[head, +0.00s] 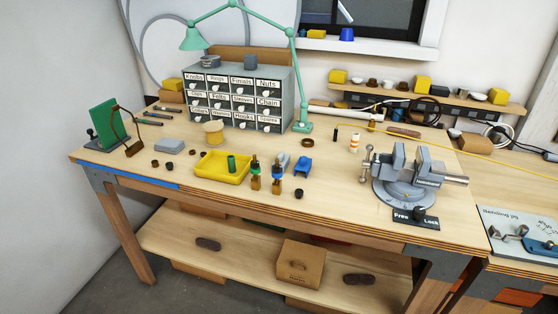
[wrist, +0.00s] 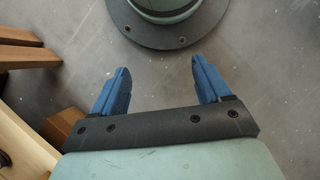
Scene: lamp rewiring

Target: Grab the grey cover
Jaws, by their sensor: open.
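Two small grey pieces on the workbench could be the grey cover; I cannot tell which. One is a flat grey block (head: 168,146) lying on the left part of the bench. The other is a grey piece (head: 283,161) behind the small upright posts, partly hidden by them. My gripper (wrist: 159,70) shows only in the wrist view. Its two blue fingers are wide apart, with nothing between them, above the grey floor. It is away from both grey pieces, and neither shows in the wrist view.
A yellow tray (head: 222,171) holds a green cylinder. Two small posts (head: 265,180) stand right of it, near a blue part (head: 303,166). A drawer cabinet (head: 240,98), green lamp (head: 228,8) and vise (head: 405,180) stand on the bench. The front middle is fairly clear.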

